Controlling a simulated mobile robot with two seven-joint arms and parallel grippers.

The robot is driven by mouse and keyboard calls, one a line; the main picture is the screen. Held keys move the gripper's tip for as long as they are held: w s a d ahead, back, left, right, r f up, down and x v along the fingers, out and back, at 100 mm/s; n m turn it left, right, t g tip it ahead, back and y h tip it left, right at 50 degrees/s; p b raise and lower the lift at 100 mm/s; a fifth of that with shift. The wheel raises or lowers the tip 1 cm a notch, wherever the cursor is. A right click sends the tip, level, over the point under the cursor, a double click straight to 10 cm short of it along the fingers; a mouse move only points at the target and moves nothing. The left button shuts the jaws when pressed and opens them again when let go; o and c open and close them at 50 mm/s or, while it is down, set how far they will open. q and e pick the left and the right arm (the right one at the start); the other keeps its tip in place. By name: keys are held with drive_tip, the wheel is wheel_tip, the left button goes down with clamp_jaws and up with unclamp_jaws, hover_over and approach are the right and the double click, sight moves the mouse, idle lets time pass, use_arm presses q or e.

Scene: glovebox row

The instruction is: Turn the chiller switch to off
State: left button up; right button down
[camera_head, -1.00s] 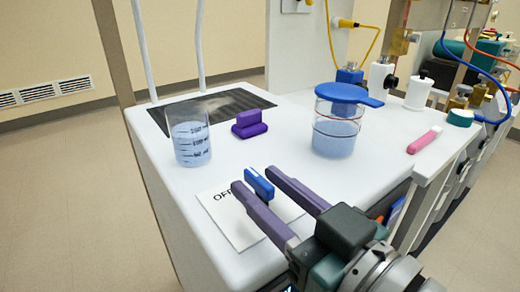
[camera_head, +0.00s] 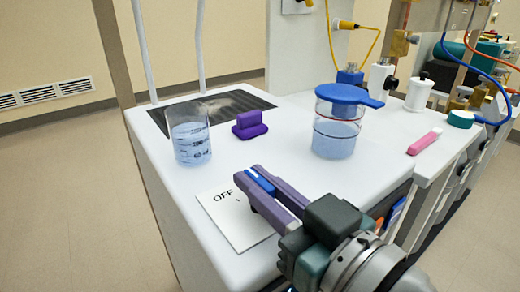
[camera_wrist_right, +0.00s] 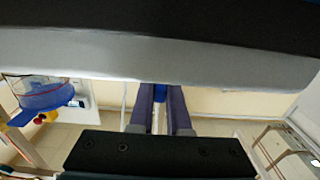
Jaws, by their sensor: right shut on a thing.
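The switch has a blue handle (camera_head: 263,184) above a white plate (camera_head: 232,226) marked OFF, near the front of the white worktop. My right gripper (camera_head: 259,177) is shut on the blue handle, one purple finger along each side. The fingers hide most of the handle and part of the plate. In the right wrist view the blue handle (camera_wrist_right: 160,92) shows between the two fingertips. Any further marking on the plate is hidden or cannot be read. My left gripper is not in view.
A glass beaker (camera_head: 189,142) and a purple block-like object (camera_head: 249,125) stand behind the plate. A blue-lidded jar (camera_head: 337,130) stands to the right, with a pink object (camera_head: 425,142) beyond it. A dark grille (camera_head: 240,100) is set in the back of the worktop.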

idle(0.4)
drive_tip(key=shift+n+g+y+p, duration=0.35)
drive_tip(key=shift+n+g+y, duration=0.15)
drive_tip(key=shift+n+y, duration=0.1)
drive_tip(key=shift+d+n+g+y, duration=0.1)
drive_tip(key=shift+n+g+y, duration=0.5)
drive_tip(key=shift+g+y, duration=0.2)
drive_tip(key=shift+w+f+n+g+y, duration=0.1)
drive_tip(key=shift+n+g+y, duration=0.85)
drive_tip(key=shift+g, duration=0.25)
drive_tip(key=shift+n+g+y+b, duration=0.55)
drive_tip(key=shift+n+g+b, duration=0.3)
drive_tip(key=shift+g, duration=0.25)
drive_tip(key=c, duration=0.9)
unclamp_jaws()
